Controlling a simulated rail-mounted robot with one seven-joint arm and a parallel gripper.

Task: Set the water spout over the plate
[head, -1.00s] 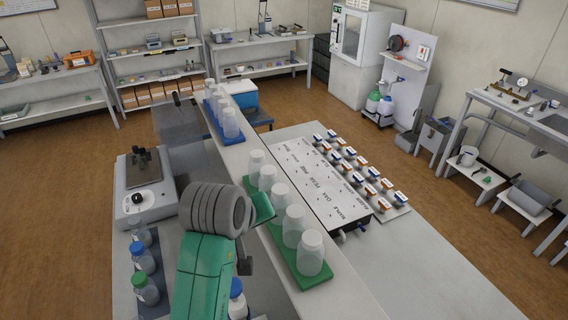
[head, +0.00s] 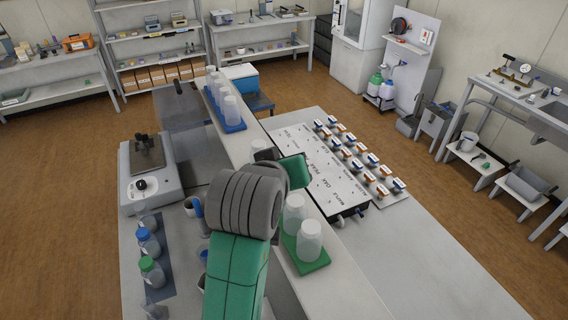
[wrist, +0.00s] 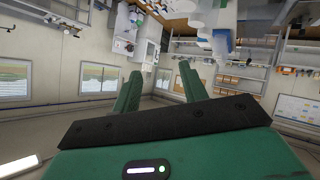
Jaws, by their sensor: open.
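My gripper (wrist: 160,84) is open in the wrist view, with two green fingers apart and nothing between them. In the head view my green and grey arm hides the fingers. A white panel (head: 322,178) with printed labels lies on the bench right of the shelf. A grey instrument with a dark flat plate (head: 148,155) on top and a round dial stands at the left. I cannot tell which of these is the task's plate. I cannot make out the water spout for certain in either view.
White bottles stand in a green tray (head: 312,267) and a blue tray (head: 235,127) on the raised shelf. Blue- and green-capped bottles (head: 150,245) stand at the left. Small blue and orange pieces (head: 352,150) line the panel. The bench at right front is clear.

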